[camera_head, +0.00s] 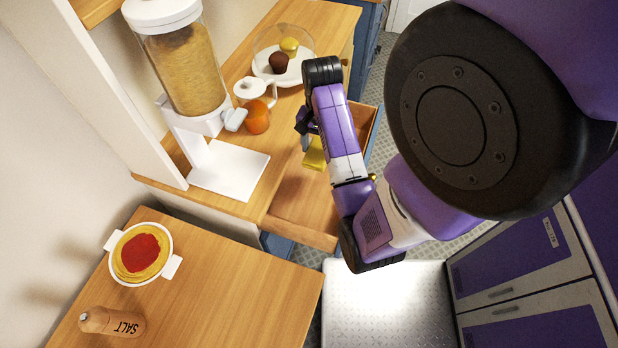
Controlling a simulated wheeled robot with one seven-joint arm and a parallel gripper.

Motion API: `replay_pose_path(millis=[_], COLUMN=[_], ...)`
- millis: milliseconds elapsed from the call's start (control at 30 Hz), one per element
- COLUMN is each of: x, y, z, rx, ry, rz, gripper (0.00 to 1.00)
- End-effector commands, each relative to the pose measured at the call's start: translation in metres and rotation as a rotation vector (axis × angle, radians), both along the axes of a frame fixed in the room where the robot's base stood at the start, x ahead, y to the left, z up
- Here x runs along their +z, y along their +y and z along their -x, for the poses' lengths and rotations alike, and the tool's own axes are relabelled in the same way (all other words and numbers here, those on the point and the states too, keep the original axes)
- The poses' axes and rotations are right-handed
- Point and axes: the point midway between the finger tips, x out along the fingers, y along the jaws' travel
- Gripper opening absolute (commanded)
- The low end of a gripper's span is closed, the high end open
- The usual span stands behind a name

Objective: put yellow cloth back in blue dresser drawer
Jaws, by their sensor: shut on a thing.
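The yellow cloth (315,156) hangs below my gripper (308,143), which is shut on it. My wrist and forearm hide part of both. The blue dresser (275,244) has a wooden top, and its blue side shows only in small patches. Its wooden drawer (305,196) is pulled open to the right of the top. The cloth shows over the drawer's opening in this view; I cannot tell its height or whether it touches the drawer floor. My arm crosses the drawer and hides its middle.
On the dresser top stand a cereal dispenser (188,75), a white pot (250,91), an orange cup (257,117) and a glass-covered plate (285,65). A nearer wooden table (220,275) holds a dish (141,253) and a salt mill (112,322). Purple cabinets (530,290) stand at right.

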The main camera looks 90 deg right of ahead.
Motion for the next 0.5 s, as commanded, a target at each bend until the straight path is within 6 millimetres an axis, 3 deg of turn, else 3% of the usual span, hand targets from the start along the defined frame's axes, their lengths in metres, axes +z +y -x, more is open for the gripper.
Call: replay_pose_path(millis=[33, 267, 500], x=[-0.017, -0.058, -0.114], y=[0.0, 0.001, 0.002], z=[0.001, 0.001, 0.001], rx=[-0.002, 0.0, 0.0], ry=[0.0, 0.002, 0.002], rz=[-0.002, -0.007, -0.007], gripper=[0.27, 0.27, 0.27])
